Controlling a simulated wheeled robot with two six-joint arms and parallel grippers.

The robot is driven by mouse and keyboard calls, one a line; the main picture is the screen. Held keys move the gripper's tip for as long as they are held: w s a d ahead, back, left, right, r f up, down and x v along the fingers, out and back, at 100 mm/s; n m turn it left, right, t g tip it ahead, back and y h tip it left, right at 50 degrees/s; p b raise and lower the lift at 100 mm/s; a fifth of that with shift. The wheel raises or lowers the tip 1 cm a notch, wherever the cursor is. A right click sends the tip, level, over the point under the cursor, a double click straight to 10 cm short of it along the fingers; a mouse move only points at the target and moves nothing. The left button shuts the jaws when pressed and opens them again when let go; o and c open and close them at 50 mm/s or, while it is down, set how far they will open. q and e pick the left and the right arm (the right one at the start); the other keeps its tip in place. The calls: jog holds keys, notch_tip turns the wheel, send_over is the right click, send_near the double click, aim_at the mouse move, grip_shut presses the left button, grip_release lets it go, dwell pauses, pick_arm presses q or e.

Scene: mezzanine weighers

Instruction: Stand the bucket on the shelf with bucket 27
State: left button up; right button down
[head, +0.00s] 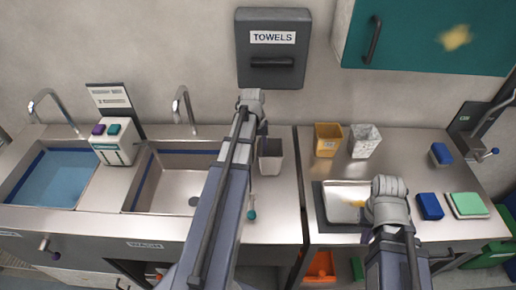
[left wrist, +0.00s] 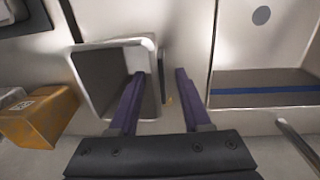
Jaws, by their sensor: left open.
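A pale grey bucket (head: 271,157) with a dark inside stands on the steel counter, just right of my left arm in the head view. In the left wrist view the bucket (left wrist: 104,50) shows its open mouth. My left gripper (left wrist: 160,82) is open, with one purple finger over the bucket's mouth and the other outside its wall. The rim lies between them, and I cannot tell if they touch it. My right wrist (head: 389,197) is over the right counter; its fingers are not clear. No number 27 is readable on any bucket.
A yellow bucket (head: 327,139) and a speckled white bucket (head: 364,141) stand to the right. A metal tray (head: 342,190), blue blocks (head: 430,206) and a green-topped pad (head: 468,205) lie on the right counter. Two sinks are at left; a towel dispenser (head: 272,72) hangs above.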

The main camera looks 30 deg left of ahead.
pick_arm(q)
jog(key=shift+r, duration=0.1)
notch_tip(320, 180, up, 12)
jog(key=p, duration=1.2)
jog(key=shift+s+a, duration=0.25)
jog(key=shift+a, duration=0.15)
jog(key=shift+d, duration=0.1)
jog(key=s+d+m, duration=0.3)
jog(key=s+d, duration=0.1)
jog(key=d, duration=0.7)
jog(key=s+d+m+y, duration=0.1)
jog(key=s+d+m, duration=0.2)
jog(key=d, duration=0.7)
jog(key=s+d+m, duration=0.4)
jog(key=s+d, duration=0.1)
jog(key=d, duration=0.6)
jog(key=shift+d+g+y, duration=0.3)
jog(key=shift+d+y, duration=0.05)
jog(key=shift+y, duration=0.05)
jog(key=shift+o, duration=0.4)
jog(key=shift+s, duration=0.1)
